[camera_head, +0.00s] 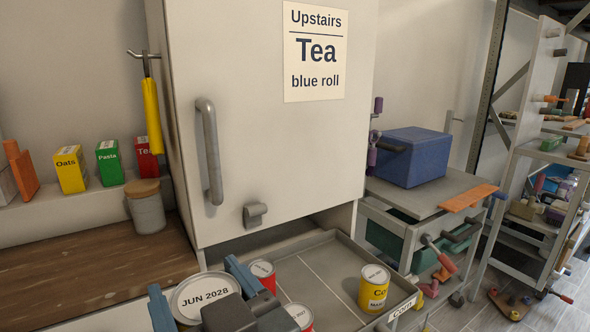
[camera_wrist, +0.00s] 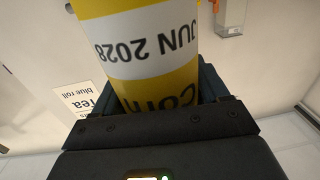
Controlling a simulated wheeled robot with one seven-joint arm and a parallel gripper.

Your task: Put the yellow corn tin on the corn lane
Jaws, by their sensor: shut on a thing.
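The yellow corn tin (camera_wrist: 145,50) has a white band reading JUN 2028 and part of the word Corn. My gripper (camera_head: 197,280) is shut on it, one blue finger on each side. In the head view, the held tin's pale lid (camera_head: 200,298) faces up at the lower left, in front of the tray's left part. The grey tray (camera_head: 330,238) has thin lane lines. The corn lane, marked by a Corn label (camera_head: 403,309) on the front edge, is at the right. Another yellow corn tin (camera_head: 374,290) stands upright in it.
Two red tins, one farther back (camera_head: 262,270) and one nearer (camera_head: 300,316), stand in the tray close to my gripper. A white cabinet (camera_head: 270,150) with a handle rises behind the tray. A side table with a blue box (camera_head: 412,157) is at the right.

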